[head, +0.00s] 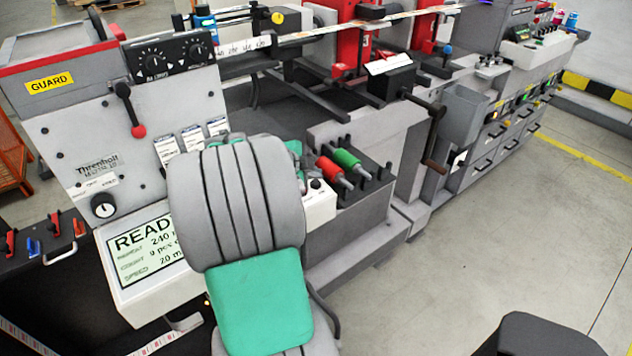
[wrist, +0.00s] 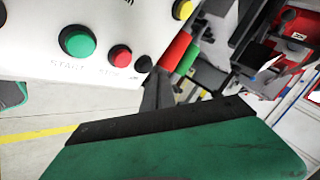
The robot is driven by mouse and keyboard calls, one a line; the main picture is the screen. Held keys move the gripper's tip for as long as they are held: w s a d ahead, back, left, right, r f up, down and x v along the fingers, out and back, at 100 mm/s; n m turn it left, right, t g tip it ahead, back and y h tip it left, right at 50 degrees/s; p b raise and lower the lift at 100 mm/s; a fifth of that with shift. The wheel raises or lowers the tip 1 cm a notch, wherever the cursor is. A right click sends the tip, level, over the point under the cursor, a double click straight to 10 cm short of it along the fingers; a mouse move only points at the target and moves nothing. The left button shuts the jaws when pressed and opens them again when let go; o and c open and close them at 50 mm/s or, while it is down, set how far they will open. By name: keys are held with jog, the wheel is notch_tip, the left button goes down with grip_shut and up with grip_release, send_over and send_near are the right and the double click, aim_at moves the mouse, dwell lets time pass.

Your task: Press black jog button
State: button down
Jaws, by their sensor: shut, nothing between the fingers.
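The black jog button (wrist: 143,63) is a small dark round button on the white control panel (wrist: 60,12) in the wrist view. It sits just right of a red button (wrist: 120,57) and a larger green button (wrist: 77,42). My gripper (wrist: 157,76) is shut and empty, with its dark fingertips close to the right and below the black button. I cannot tell whether they touch it. In the head view my grey and green arm hides most of the panel. A small black button (head: 315,184) shows on the panel's right end.
A yellow button (wrist: 182,9) is higher on the panel. Right of the panel, a tool block (head: 365,195) holds red and green-handled tools (head: 344,159). A READY screen (head: 150,245) is left of my arm. Open floor (head: 480,260) lies at the right.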

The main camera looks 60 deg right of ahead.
jog(key=shift+r, duration=0.1)
jog(key=r, duration=0.1)
jog(key=r+p, duration=0.1)
jog(key=r, duration=0.2)
jog(key=shift+s+a+r+p, duration=0.2)
jog(key=shift+s+r+p, duration=0.1)
jog(key=shift+s+r, duration=0.05)
dwell(1.8)
